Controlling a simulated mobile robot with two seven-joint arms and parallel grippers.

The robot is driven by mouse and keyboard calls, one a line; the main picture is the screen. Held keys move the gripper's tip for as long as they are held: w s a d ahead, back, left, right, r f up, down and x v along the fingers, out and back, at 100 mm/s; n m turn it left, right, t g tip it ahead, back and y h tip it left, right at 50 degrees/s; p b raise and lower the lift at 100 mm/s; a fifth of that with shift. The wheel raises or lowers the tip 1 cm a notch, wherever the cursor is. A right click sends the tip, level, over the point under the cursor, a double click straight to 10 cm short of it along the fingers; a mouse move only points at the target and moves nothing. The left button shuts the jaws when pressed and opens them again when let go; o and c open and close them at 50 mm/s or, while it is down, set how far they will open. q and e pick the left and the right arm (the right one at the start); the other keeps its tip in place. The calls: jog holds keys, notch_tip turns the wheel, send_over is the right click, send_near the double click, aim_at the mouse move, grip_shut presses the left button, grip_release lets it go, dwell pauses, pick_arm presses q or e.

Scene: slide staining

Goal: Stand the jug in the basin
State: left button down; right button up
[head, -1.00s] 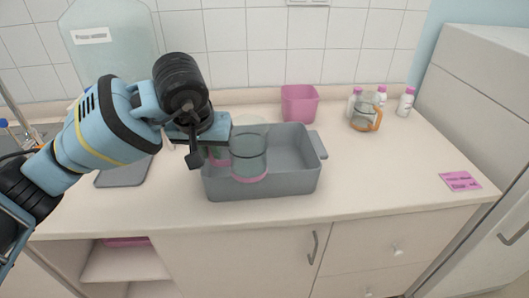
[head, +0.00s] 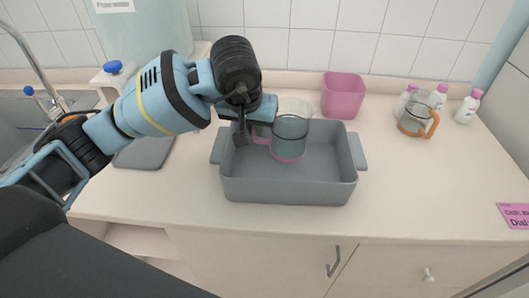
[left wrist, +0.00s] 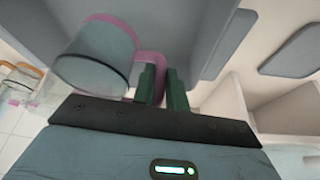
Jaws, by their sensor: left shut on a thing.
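A clear jug with a pink base and pink handle (head: 289,138) is upright over the back middle of the grey basin (head: 290,191). My left gripper (head: 262,128) is shut on its handle, from the left. In the left wrist view the green fingers (left wrist: 161,88) close on the pink handle (left wrist: 150,64), beside the jug's glass wall (left wrist: 92,62). The jug's base appears below the basin's rim line. I cannot tell whether it touches the basin floor. My right gripper is not in view.
A pink tub (head: 342,97) stands behind the basin. An orange-handled jug (head: 413,120) and several pink-capped bottles (head: 468,107) stand at the right. A grey mat (head: 145,151) lies left of the basin. The counter front right of the basin is clear.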

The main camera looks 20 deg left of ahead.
pick_arm(q)
jog(key=shift+w+f, duration=0.1)
jog(key=shift+f, duration=3.05)
jog(key=shift+f, duration=0.1)
jog(key=shift+f, duration=0.15)
jog(key=c, duration=1.4)
grip_release()
jog(key=shift+r, duration=0.45)
jog(key=v, duration=1.1)
jog(key=shift+s+r+p, duration=0.15)
jog(key=shift+s+p, duration=0.15)
jog(key=shift+p, duration=0.05)
